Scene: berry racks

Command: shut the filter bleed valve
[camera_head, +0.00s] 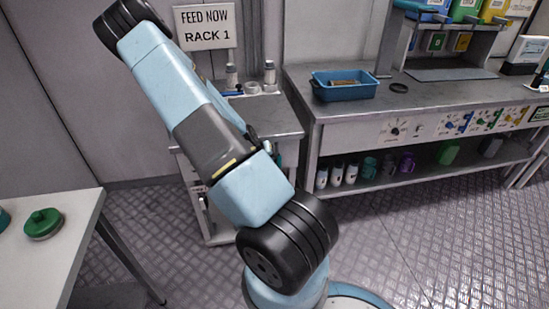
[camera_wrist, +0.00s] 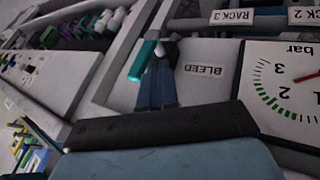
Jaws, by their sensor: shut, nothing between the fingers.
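A teal lever handle (camera_wrist: 142,61) shows in the wrist view, beside a white label (camera_wrist: 204,69) reading BLEED, upside down in the picture. A small pale pivot shows at the handle's upper end. My gripper (camera_wrist: 160,66) has its two dark blue fingers together, with nothing between them. Its tips are right beside the handle, on its right side in the picture; I cannot tell whether they touch it. The handle appears slanted. In the head view my arm crosses the picture, and I cannot make out the gripper or the valve there.
A pressure gauge (camera_wrist: 289,90) marked bar stands right of the label. In the head view, a bench with a blue tray (camera_head: 344,85) is at right, and a sign (camera_head: 205,26) reads FEED NOW RACK 1. A table at left carries a green round object (camera_head: 43,223).

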